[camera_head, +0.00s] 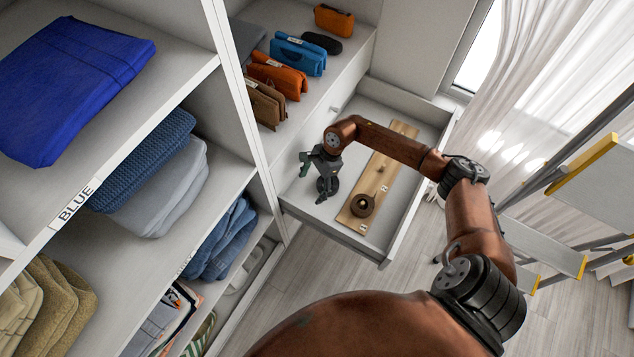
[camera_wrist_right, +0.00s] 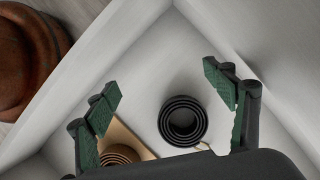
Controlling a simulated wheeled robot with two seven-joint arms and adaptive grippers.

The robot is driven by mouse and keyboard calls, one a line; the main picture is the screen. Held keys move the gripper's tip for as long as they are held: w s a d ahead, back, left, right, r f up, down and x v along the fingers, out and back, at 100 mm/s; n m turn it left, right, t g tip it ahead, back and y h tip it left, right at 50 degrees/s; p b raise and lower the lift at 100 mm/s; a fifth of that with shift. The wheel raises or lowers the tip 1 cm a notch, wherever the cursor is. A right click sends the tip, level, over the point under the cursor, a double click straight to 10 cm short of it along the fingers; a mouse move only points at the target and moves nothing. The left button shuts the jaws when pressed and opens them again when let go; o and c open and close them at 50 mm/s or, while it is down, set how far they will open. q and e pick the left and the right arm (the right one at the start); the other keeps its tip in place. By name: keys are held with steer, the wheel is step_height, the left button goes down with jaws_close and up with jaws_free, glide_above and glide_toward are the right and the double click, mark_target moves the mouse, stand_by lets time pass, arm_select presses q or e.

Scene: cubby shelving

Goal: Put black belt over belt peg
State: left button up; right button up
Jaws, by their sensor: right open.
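The black belt (camera_wrist_right: 183,121) is coiled in a ring and lies on the floor of the open drawer. In the head view, the coil (camera_head: 333,185) is partly hidden by my right gripper. My right gripper (camera_head: 313,181) is open over the drawer. In the wrist view, its green-padded fingers (camera_wrist_right: 168,115) stand apart on either side of the coil, with nothing held. A wooden board (camera_head: 370,183) lies in the drawer to the right. It bears a coiled brown belt (camera_head: 362,205) at its near end and a small peg (camera_head: 381,168) farther back. My left gripper is out of view.
The drawer's walls (camera_head: 345,240) surround the belt and board. Shelves with folded clothes (camera_head: 75,85) stand at left, and several pouches (camera_head: 299,55) sit on a shelf behind. A ladder (camera_head: 585,165) stands at right.

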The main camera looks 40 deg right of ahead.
steer(key=d+n+h+b, duration=0.1)
steer(key=d+n+h, duration=0.1)
steer(key=d+n+h+b, duration=0.1)
steer(key=d+n, duration=0.1)
steer(key=d, duration=0.1)
steer(key=shift+w+d+n+g+h, duration=0.1)
steer(key=shift+d+n+g+h, duration=0.2)
steer(key=shift+d+g+h, duration=0.1)
steer(key=shift+d+f+n+h+b, duration=0.15)
steer(key=shift+d+f+b, duration=0.15)
steer(key=shift+f, duration=0.15)
steer(key=shift+d+f+n+h+b, duration=0.15)
steer(key=shift+f+b, duration=0.15)
steer(key=shift+f, duration=0.15)
step_height(320, 180, down, 5)
steer(key=b, duration=0.3)
steer(key=shift+a+f, duration=0.1)
steer(key=shift+f, duration=0.25)
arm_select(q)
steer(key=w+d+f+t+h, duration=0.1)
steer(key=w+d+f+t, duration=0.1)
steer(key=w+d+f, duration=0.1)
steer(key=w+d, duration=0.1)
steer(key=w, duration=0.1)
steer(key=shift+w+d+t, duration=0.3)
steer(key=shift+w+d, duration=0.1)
arm_select(e)
steer(key=shift+r, duration=0.1)
steer(key=shift+c, duration=0.5)
steer(key=c, duration=1.3)
